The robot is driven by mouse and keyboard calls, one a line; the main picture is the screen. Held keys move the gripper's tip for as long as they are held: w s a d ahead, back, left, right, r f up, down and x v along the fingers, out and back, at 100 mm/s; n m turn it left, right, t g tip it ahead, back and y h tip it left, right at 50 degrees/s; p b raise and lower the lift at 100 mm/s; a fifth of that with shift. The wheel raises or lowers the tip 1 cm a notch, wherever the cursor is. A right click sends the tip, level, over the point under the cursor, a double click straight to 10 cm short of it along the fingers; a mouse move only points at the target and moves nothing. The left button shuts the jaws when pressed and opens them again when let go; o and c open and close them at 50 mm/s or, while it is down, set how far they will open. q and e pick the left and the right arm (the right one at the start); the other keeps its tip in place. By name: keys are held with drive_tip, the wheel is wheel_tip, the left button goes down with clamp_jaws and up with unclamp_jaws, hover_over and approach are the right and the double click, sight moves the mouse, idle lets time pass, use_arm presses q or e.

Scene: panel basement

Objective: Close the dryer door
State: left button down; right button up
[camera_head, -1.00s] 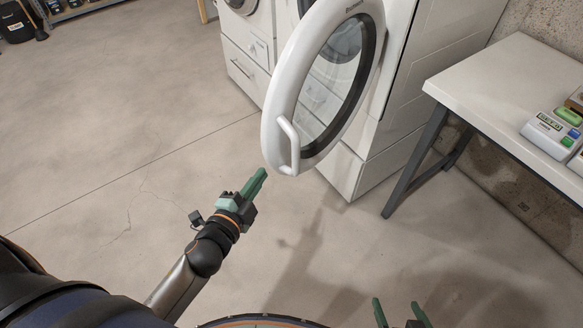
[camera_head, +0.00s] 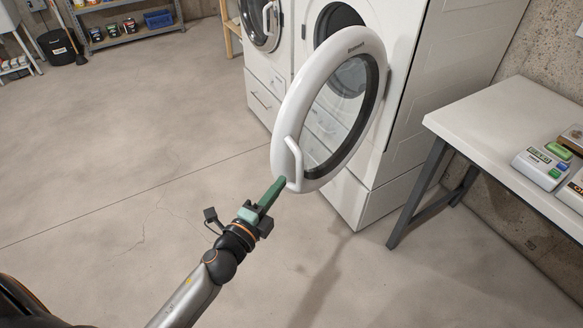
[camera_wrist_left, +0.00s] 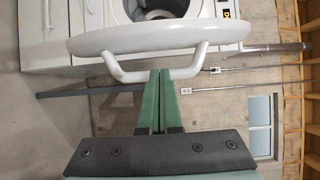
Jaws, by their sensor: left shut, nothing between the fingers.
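The dryer door (camera_head: 308,103) is a white round ring with a glass window and a white bar handle. It stands wide open, swung out from the white dryer (camera_head: 377,60) on its right-hand side. My left gripper (camera_head: 280,185) is shut and empty, with its green fingertips at the lower end of the door handle (camera_head: 293,160). In the left wrist view the shut fingers (camera_wrist_left: 160,75) reach the handle bar (camera_wrist_left: 188,72); whether they touch it I cannot tell. The dryer's dark drum opening (camera_head: 338,22) shows behind the door. My right gripper is out of view.
A second white machine (camera_head: 262,60) with a round door stands left of the dryer. A white table (camera_head: 490,110) with small boxes stands at the right, close to the dryer. A shelf (camera_head: 125,30) stands far left. The floor at left is clear.

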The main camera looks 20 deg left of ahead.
sight(291, 169)
use_arm(q)
drive_tip(key=w, duration=0.4)
drive_tip(key=w+d, duration=0.1)
drive_tip(key=w, duration=0.1)
drive_tip(key=shift+w, duration=0.2)
drive_tip(key=shift+a, duration=0.15)
